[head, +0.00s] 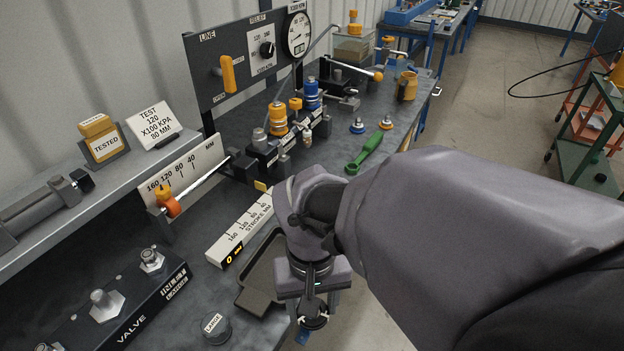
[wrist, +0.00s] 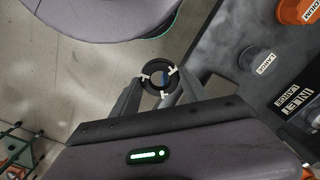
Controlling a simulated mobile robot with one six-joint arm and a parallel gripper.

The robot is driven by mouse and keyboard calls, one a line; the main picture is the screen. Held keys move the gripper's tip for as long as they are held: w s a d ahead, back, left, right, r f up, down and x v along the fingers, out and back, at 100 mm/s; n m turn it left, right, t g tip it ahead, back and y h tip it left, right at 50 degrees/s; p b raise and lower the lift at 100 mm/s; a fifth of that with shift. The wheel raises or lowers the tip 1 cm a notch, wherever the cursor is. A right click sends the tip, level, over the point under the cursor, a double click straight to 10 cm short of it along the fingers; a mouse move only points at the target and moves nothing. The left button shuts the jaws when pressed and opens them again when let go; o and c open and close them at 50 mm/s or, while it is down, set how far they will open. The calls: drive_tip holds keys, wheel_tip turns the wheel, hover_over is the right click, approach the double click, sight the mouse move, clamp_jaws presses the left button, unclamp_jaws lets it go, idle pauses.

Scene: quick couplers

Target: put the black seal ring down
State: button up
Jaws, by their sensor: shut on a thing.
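My gripper (wrist: 160,88) is shut on the black seal ring (wrist: 148,86); the ring sits between the fingertips in the wrist view, with a few pale marks on it. In the head view my gripper (head: 313,300) hangs by the bench's front edge, and the dark ring (head: 314,322) shows at its lower end. The wrist view shows floor and the bench edge behind the ring. I cannot tell its exact height above the bench.
A shallow dark tray (head: 244,300) lies on the bench (head: 190,285) left of my gripper. A dark LARGE puck (head: 212,328) and the VALVE block (head: 125,318) are nearer. A green tool (head: 369,153) lies farther back. An orange MEDIUM piece (wrist: 298,10) shows in the wrist view.

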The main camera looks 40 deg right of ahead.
drive_tip(key=shift+m, duration=0.3)
drive_tip(key=w+p, duration=0.2)
drive_tip(key=p, duration=0.3)
drive_tip(key=w+d+p, duration=0.1)
drive_tip(key=w+p, duration=0.1)
drive_tip(key=p, duration=0.2)
drive_tip(key=w+r+p, duration=0.1)
drive_tip(key=w+p, duration=0.1)
drive_tip(key=p, duration=0.3)
drive_tip(key=shift+w+d+p, duration=0.2)
drive_tip(key=shift+d+p, duration=0.15)
drive_tip(key=shift+d, duration=0.05)
drive_tip(key=w, duration=0.2)
drive_tip(key=w+d+f+b, duration=0.1)
drive_tip(key=w, duration=0.1)
drive_tip(key=w+f+b, duration=0.1)
drive_tip(key=w, duration=0.1)
drive_tip(key=shift+w+d+f, duration=0.25)
drive_tip(key=shift+w, duration=0.15)
drive_tip(key=shift+w+d, duration=0.1)
drive_tip(key=shift+w, duration=0.25)
drive_tip(key=shift+w+d+f+b, duration=0.1)
drive_tip(key=shift+w+f+b, duration=0.15)
drive_tip(key=shift+f+b, duration=0.5)
drive_tip(key=shift+w+f+b, duration=0.25)
drive_tip(key=shift+f+b, duration=0.15)
drive_tip(key=shift+f, duration=0.6)
drive_tip(key=shift+f, duration=0.2)
drive_tip(key=o, duration=1.5)
drive_tip(key=shift+o, duration=0.2)
